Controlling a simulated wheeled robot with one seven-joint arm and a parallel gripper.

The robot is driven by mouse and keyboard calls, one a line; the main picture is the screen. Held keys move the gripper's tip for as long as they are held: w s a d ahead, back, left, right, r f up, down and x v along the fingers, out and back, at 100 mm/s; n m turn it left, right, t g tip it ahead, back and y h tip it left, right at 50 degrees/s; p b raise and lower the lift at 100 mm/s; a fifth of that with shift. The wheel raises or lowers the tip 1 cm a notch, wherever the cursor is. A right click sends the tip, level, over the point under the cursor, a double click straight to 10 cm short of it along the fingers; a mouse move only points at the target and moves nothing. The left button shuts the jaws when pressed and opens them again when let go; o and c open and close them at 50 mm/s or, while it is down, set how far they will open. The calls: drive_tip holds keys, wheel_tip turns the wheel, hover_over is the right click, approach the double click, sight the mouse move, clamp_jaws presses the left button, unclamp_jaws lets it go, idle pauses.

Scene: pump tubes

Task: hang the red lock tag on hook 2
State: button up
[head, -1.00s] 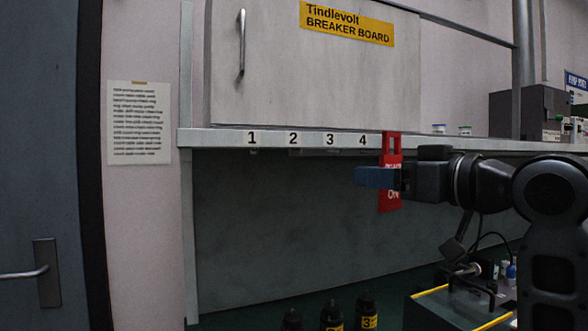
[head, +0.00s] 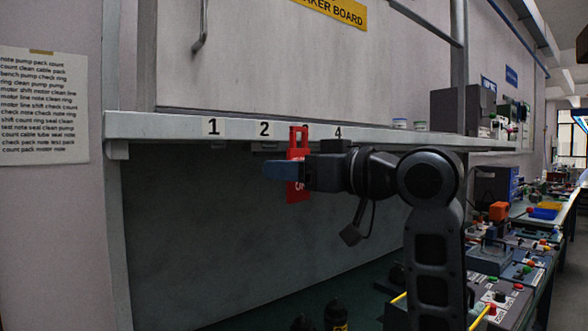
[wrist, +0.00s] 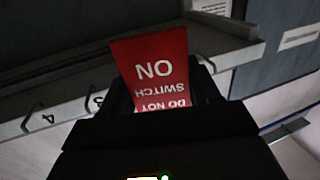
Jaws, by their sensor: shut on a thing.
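The red lock tag (head: 298,188) hangs upright in my gripper (head: 288,171), whose blue fingers are shut on it. Its slotted top stands above the fingers and covers the number 3 label. In the wrist view the tag (wrist: 155,65) shows upside-down white lettering, with "ON" readable. Hook 2 is under the shelf edge below the number 2 label (head: 264,129), dark and hard to make out. The tag is to the right of it. I cannot tell the depth gap between tag and shelf edge.
The shelf edge (head: 160,127) carries labels 1 to 4, under the breaker board cabinet (head: 260,60). Black bottles (head: 336,314) stand low in front. A bench with coloured devices (head: 510,260) is at the right. The space below the shelf is open.

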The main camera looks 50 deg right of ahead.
drive_tip(key=w+d+f+b, duration=0.1)
drive_tip(key=w+d+b, duration=0.1)
drive_tip(key=w, duration=0.6)
drive_tip(key=shift+d+f, duration=0.2)
drive_tip(key=shift+f, duration=0.1)
idle(0.6)
drive_tip(key=shift+w, duration=0.1)
idle(0.6)
drive_tip(key=o, duration=1.1)
drive_tip(key=shift+f, duration=0.1)
drive_tip(key=s+b, duration=0.1)
drive_tip(key=s, duration=0.7)
drive_tip(key=shift+w, duration=0.1)
